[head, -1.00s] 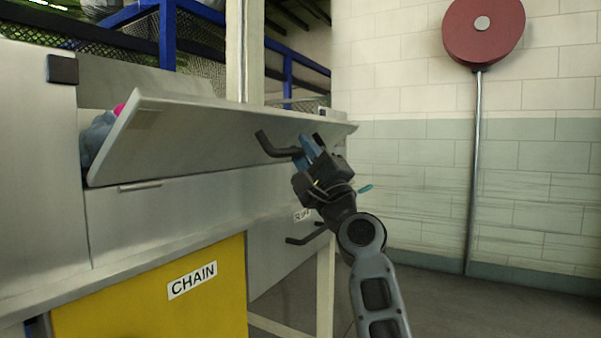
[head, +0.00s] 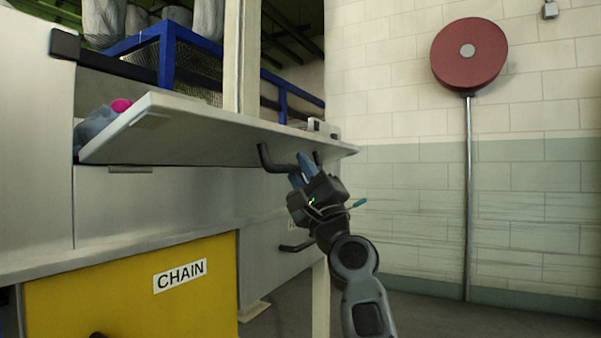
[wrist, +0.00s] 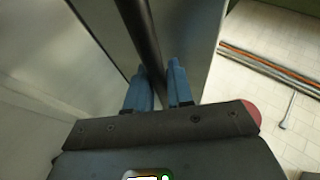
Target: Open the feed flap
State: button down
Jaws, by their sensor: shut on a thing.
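The feed flap (head: 195,136) is a long pale metal panel hinged on the machine's front. In the head view it stands out nearly level, tilted, with its underside showing and an opening behind its left end. A dark bar handle (head: 264,158) is fixed to its underside near the right. My gripper (head: 303,168) reaches up from below at the handle. In the wrist view, the blue fingers (wrist: 157,88) are shut on the dark handle bar (wrist: 140,35), one on each side. In the head view the fingers partly hide the handle.
Below the flap is a yellow panel (head: 120,290) labelled CHAIN. A second dark handle (head: 297,247) sticks out lower right. A blue-grey bundle with a pink item (head: 121,105) lies behind the flap's left end. A red disc on a pole (head: 469,52) stands by the right wall.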

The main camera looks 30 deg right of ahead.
jog(key=shift+w+a+f, duration=0.1)
jog(key=shift+f, duration=0.05)
jog(key=c, duration=1.1)
grip_release()
jog(key=v, duration=0.7)
jog(key=shift+s+f, duration=0.3)
jog(key=shift+s, duration=0.05)
